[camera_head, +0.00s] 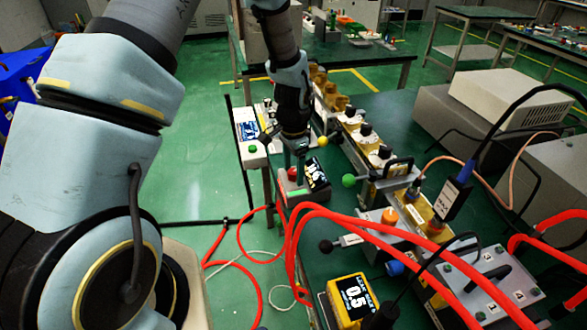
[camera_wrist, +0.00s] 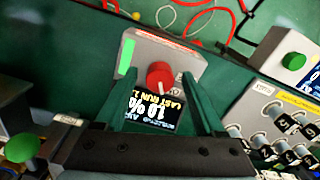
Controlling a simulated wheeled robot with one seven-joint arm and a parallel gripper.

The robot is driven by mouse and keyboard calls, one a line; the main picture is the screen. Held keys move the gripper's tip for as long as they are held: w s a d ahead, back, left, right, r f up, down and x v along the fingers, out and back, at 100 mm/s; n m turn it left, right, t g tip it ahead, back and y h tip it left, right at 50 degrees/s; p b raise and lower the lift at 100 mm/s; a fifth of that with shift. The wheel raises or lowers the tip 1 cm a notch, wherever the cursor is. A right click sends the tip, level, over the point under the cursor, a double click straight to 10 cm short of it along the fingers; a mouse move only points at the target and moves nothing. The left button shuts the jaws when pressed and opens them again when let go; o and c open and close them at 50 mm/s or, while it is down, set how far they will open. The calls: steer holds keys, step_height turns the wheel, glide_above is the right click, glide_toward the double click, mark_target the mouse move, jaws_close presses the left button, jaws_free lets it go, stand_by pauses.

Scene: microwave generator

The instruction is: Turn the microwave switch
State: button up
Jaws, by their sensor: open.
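A grey control box (camera_wrist: 186,58) has a red knob (camera_wrist: 158,75), a green strip and a black display reading about 10%. I take the red knob to be the microwave switch. In the head view the knob (camera_head: 292,173) and the display (camera_head: 316,174) show below my arm's end. My gripper (camera_wrist: 157,80) is open, with one dark green finger on each side of the knob. Gaps show between the fingers and the knob in the wrist view. In the head view my gripper (camera_head: 293,156) points down over the box; its fingertips are hard to make out.
A second box with a green button (camera_head: 252,149) stands left of my gripper. Brass-coloured waveguide parts (camera_head: 365,140) run along the bench at right. Red hoses (camera_head: 330,215) loop in front. A yellow meter (camera_head: 352,297) reads 0.5. Green floor lies open at left.

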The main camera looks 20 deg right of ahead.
steer(key=shift+c, duration=0.3)
jaws_close()
steer(key=shift+n, duration=0.3)
steer(key=shift+f+n+b, duration=0.1)
steer(key=shift+n+b, duration=0.55)
steer(key=shift+n, duration=0.25)
steer(key=n+b, duration=0.1)
steer(key=n, duration=0.2)
steer(key=shift+n, duration=0.4)
steer(key=n+b, duration=0.1)
steer(key=n, duration=0.4)
steer(key=shift+n, duration=0.3)
steer(key=shift+o, duration=0.3)
jaws_free()
